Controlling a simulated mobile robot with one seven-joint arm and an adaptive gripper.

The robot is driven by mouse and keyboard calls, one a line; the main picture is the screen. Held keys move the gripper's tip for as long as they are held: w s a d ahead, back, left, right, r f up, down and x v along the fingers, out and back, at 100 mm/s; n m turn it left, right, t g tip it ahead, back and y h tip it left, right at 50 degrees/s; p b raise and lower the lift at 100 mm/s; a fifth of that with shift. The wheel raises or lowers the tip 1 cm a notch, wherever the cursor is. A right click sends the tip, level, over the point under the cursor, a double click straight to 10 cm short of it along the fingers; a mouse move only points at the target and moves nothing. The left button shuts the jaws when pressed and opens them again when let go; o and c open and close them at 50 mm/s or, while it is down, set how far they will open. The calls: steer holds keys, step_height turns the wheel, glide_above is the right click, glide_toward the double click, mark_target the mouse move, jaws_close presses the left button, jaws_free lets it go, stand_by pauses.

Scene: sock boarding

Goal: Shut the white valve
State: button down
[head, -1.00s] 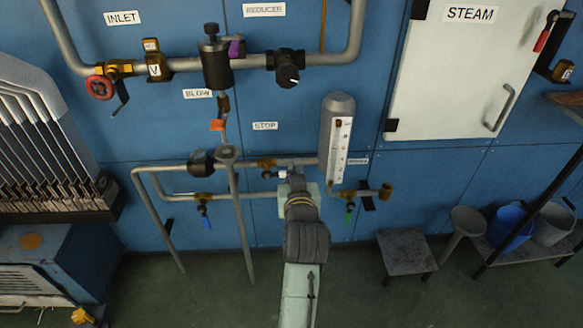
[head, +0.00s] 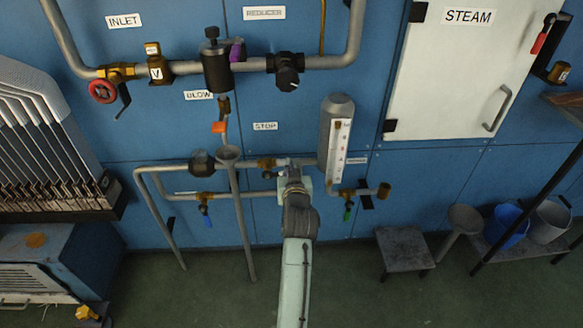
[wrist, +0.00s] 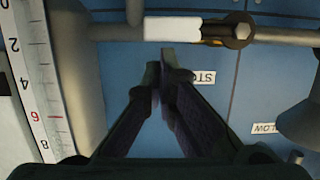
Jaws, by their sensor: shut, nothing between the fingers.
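The white valve shows in the wrist view as a white lever handle (wrist: 172,28) on a brass body (wrist: 238,30). The handle lies along the grey pipe. In the head view, its brass body (head: 266,163) shows on the upper pipe below the STOP label; I cannot make out the white handle there, close to my gripper. My gripper (wrist: 160,66) is shut and empty. In the wrist view its fingertips appear just below the handle, over the blue panel; I cannot tell whether they touch it.
A gauge cylinder with a scale (head: 338,140) stands close to the right of my gripper. A funnel pipe (head: 236,200) stands to the left. Blue-handled (head: 206,213) and green-handled (head: 348,212) valves hang on the lower pipe. A low stool (head: 404,250) is at right.

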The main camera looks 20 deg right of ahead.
steer(key=shift+d+f+m+y, duration=0.2)
steer(key=shift+f+m+y, duration=0.1)
steer(key=shift+f+m, duration=0.2)
stand_by(0.4)
steer(key=a+f+m+t+y+b, duration=0.3)
steer(key=f+m+b, duration=0.5)
steer(key=m, duration=0.6)
steer(key=shift+w+a+f+m+t, duration=0.15)
steer(key=shift+w+f+m+t, duration=0.25)
steer(key=shift+f, duration=0.95)
